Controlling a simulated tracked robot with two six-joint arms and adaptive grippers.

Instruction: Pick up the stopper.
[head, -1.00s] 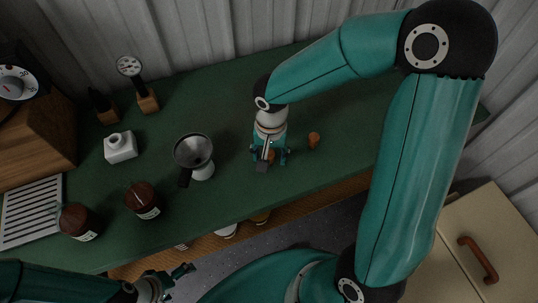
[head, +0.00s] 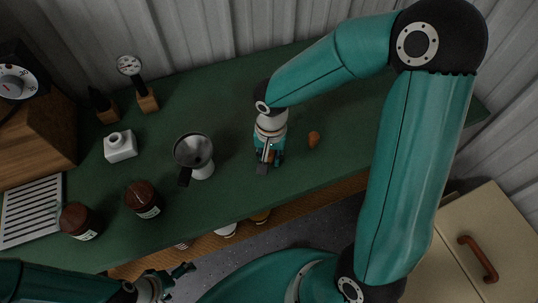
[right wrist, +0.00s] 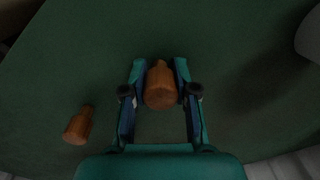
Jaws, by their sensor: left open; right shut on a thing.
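Two brown wooden stoppers are on the green bench. My right gripper (head: 268,161) is shut on one stopper (right wrist: 160,88); in the right wrist view it sits between the two fingers, and I cannot tell whether it still touches the bench. In the head view this stopper is mostly hidden by the gripper. The other stopper (head: 313,139) stands free just right of the gripper in the head view; it also shows at the left in the right wrist view (right wrist: 78,126). My left gripper (head: 178,279) is open and empty, low in the picture, in front of the bench.
A metal funnel-shaped vessel (head: 193,151) with a dark handle stands left of my right gripper. The bench (head: 350,110) is clear at the right.

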